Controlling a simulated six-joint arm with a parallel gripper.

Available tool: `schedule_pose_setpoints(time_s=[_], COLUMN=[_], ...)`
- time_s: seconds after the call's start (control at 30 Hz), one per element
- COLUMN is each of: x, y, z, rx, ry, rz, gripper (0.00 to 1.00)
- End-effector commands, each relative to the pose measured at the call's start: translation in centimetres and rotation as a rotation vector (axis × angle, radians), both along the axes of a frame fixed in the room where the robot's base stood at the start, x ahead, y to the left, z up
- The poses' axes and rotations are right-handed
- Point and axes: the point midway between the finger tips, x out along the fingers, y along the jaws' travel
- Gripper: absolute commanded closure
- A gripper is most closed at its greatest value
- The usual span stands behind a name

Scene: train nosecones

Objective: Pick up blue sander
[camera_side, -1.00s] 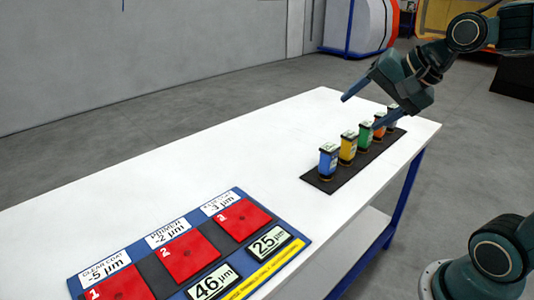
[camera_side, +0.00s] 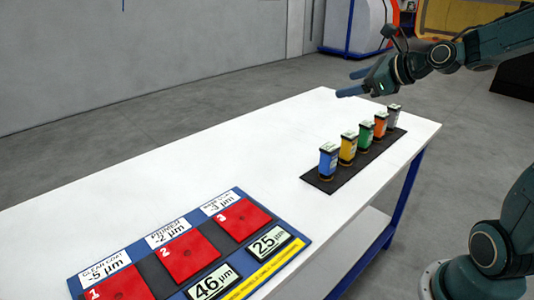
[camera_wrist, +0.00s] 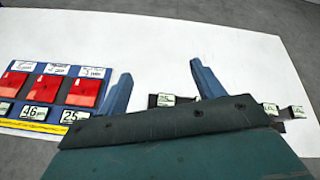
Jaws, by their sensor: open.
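The blue sander (camera_side: 328,161) stands upright at the near left end of a black mat (camera_side: 318,183) in the side view. Yellow (camera_side: 348,147), green (camera_side: 366,134), orange (camera_side: 380,125) and grey (camera_side: 393,117) sanders stand in a row behind it. My gripper (camera_side: 354,83) is open and empty, above the far part of the table and apart from the sanders. In the wrist view my gripper (camera_wrist: 158,86) shows two blue fingers spread apart. A sander top with a pale label (camera_wrist: 166,100) shows between them; its colour is hidden.
The white table (camera_side: 200,150) has a clear middle. A blue board (camera_side: 262,222) at its near left carries red squares numbered 1 to 3 (camera_side: 243,219) and displays reading 46 µm (camera_side: 212,283) and 25 µm (camera_side: 269,241).

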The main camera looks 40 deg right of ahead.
Motion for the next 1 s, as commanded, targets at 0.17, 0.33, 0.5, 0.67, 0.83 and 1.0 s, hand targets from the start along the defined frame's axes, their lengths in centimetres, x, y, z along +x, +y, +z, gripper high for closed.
schedule_pose_setpoints(time_s=[0.17, 0.33, 0.5, 0.67, 0.83, 1.0], x=[0.4, 0.6, 0.7, 0.7, 0.7, 0.6], y=[-1.5, -2.7, -3.0, -3.0, -3.0, -3.0], z=[0.0, 0.1, -1.8, -4.3, -7.2, -10.7], rx=[0.135, 0.246, 0.294, 0.292, 0.292, 0.294], ry=[-0.037, -0.068, -0.076, -0.076, -0.074, -0.072], rz=[-0.084, -0.149, -0.170, -0.170, -0.170, -0.171], gripper=[0.33, 0.33, 0.33, 0.33, 0.33, 0.33])
